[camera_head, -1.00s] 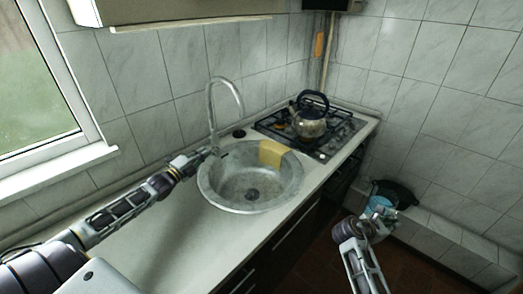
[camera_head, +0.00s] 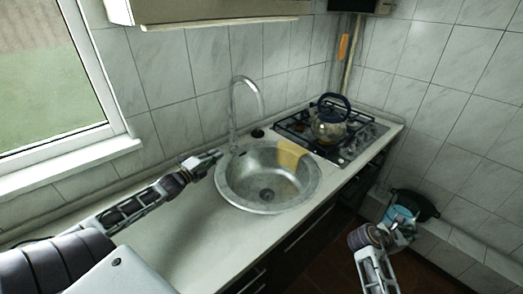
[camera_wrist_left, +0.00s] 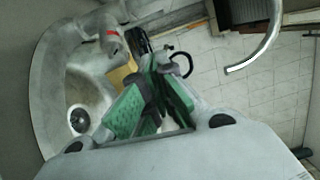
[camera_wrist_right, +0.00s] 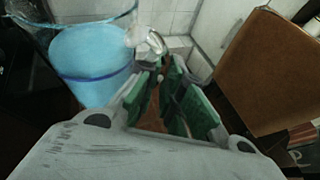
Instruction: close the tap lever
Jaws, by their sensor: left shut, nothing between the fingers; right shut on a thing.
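The grey metal tap (camera_head: 234,117) stands behind the left part of the round sink (camera_head: 222,187), its spout arching up. In the left wrist view the tap body (camera_wrist_left: 98,32) carries a red mark, and the spout (camera_wrist_left: 268,47) shows at upper right. The lever's position is unclear. My left gripper (camera_head: 217,156) is shut and empty, just left of the tap base; its closed fingers (camera_wrist_left: 156,80) show in the left wrist view. My right gripper (camera_head: 384,237) is shut on a clear jug (camera_head: 399,214) with blue contents. The jug (camera_wrist_right: 90,62) shows largely in the right wrist view.
A yellow cloth (camera_head: 290,155) hangs over the sink's edge. A kettle (camera_head: 328,124) stands on the gas hob (camera_head: 348,150). A dark pot (camera_head: 425,205) is behind the jug. The counter (camera_head: 195,225) in front of the sink is clear.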

